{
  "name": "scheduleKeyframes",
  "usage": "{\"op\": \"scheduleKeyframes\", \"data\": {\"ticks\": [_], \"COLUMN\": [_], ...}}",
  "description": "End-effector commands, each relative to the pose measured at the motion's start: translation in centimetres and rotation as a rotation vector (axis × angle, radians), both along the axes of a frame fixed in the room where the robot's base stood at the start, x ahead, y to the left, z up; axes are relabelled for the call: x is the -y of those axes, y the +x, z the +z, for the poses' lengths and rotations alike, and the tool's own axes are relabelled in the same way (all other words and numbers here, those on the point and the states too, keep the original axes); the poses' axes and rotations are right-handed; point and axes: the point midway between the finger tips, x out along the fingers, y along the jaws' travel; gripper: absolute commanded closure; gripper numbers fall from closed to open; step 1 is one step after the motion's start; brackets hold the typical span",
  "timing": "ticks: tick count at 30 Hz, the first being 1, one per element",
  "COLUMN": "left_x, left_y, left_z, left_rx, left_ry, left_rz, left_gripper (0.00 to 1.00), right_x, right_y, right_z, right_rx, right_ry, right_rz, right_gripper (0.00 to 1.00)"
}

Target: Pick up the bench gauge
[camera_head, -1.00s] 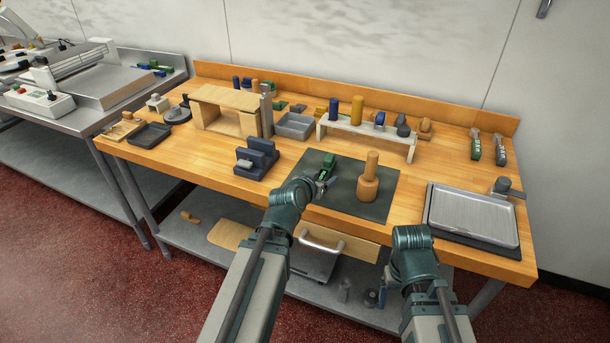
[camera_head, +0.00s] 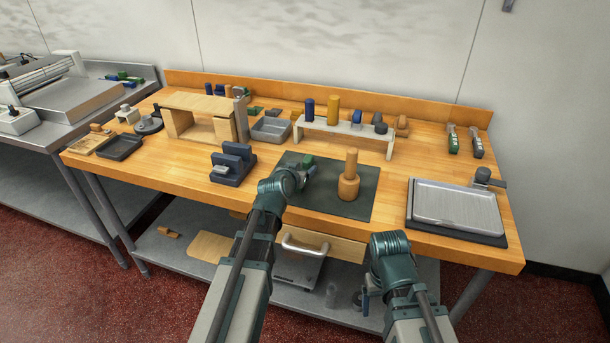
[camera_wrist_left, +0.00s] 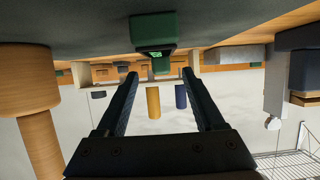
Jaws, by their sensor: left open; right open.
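A green block with a small lit mark, which looks like the bench gauge (camera_wrist_left: 153,30), lies on the dark mat (camera_head: 330,205). In the head view only a bit of its green top (camera_head: 309,160) shows past my left wrist.
A wooden pestle-like tool (camera_head: 349,188) stands on the mat right of my left gripper and shows large in the left wrist view (camera_wrist_left: 28,85). A blue-grey block holder (camera_head: 232,165) is to the left. A metal tray (camera_head: 455,207) lies right; a white rack (camera_head: 345,127) stands behind.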

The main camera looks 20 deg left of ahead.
Motion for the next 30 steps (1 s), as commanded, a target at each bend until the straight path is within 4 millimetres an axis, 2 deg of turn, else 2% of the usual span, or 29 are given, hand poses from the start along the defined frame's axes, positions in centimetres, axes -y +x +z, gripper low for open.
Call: {"op": "scheduleKeyframes", "data": {"ticks": [5, 15, 23, 30], "left_x": [0.0, 0.0, 0.0, 0.0], "left_y": [0.4, 4.7, 4.9, 4.9], "left_z": [-0.1, -1.6, -1.6, -1.6], "left_rx": [0.0, 0.0, 0.0, 0.0], "left_ry": [0.0, -0.001, -0.001, -0.001], "left_rz": [0.0, -0.001, -0.001, -0.001], "left_gripper": [0.3, 0.3, 0.3, 0.71], "right_x": [0.0, 0.0, 0.0, 0.0], "right_y": [0.0, 0.0, 0.0, 0.0], "right_z": [-0.1, -1.6, -1.5, -1.5], "right_rx": [0.0, 0.0, 0.0, 0.0], "right_ry": [0.0, 0.0, 0.0, 0.0], "right_rz": [0.0, 0.0, 0.0, 0.0], "right_gripper": [0.18, 0.18, 0.18, 0.18]}}
